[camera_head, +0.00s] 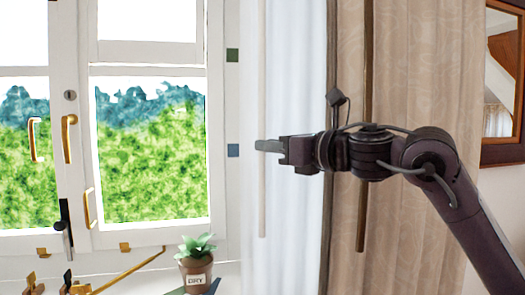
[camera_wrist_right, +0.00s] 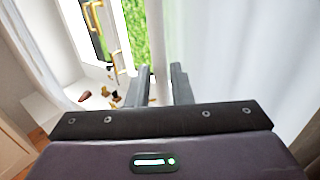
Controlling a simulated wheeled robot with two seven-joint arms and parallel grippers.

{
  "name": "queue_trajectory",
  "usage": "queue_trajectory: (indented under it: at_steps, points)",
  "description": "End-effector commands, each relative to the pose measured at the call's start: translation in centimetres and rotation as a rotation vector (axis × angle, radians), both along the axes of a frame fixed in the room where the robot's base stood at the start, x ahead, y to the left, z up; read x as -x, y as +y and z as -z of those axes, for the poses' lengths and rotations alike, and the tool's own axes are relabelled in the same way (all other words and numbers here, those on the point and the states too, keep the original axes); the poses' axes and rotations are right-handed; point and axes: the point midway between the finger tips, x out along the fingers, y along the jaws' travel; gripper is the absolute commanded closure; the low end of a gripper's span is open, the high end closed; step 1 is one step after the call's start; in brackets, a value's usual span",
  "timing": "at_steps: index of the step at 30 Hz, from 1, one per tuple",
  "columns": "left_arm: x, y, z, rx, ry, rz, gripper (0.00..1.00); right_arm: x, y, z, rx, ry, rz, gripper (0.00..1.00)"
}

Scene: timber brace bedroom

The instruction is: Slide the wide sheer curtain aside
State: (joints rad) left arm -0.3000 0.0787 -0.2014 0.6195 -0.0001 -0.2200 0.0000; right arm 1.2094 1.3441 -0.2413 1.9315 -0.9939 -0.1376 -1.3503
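The white sheer curtain (camera_head: 297,80) hangs to the right of the window, and in the right wrist view it fills the right side (camera_wrist_right: 235,55). A thin pale wand (camera_head: 262,90) hangs upright along its left edge. My right gripper (camera_head: 268,146) reaches in from the right across the sheer, its fingertips at the wand. In the right wrist view the fingers (camera_wrist_right: 162,78) stand apart, with the wand (camera_wrist_right: 158,40) showing upright between them; I cannot tell whether they touch it. My left gripper is not in view.
A beige curtain (camera_head: 410,60) with a dark wand (camera_head: 361,215) hangs behind my right arm. The window (camera_head: 150,150) has brass handles. A potted plant (camera_head: 196,268) stands on the sill below. A wood-framed mirror (camera_head: 503,150) is at far right.

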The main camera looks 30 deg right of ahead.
Motion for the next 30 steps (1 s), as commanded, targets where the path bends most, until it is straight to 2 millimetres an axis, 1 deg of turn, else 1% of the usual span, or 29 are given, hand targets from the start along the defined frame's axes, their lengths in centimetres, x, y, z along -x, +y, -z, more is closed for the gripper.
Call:
queue_trajectory:
  at_steps: [1, 3, 6, 9, 14, 30]
  points:
    - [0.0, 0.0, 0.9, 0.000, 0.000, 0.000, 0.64, 1.0, -0.4, 0.5, 0.003, -0.002, 0.005, 0.80]
    - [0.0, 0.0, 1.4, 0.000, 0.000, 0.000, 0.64, 2.1, -0.7, 0.5, 0.002, -0.001, 0.005, 0.80]
    - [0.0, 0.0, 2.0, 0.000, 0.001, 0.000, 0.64, 3.4, -1.1, 0.4, 0.001, 0.001, 0.003, 0.80]
    - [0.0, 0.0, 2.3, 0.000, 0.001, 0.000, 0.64, 4.2, -1.3, 0.3, 0.002, 0.002, 0.002, 0.80]
    - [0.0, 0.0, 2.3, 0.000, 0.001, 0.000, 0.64, 4.6, -1.3, 0.1, 0.000, 0.003, 0.000, 0.80]
    - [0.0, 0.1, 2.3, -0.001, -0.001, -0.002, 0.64, 4.6, -1.3, 0.1, 0.000, 0.002, 0.000, 0.80]
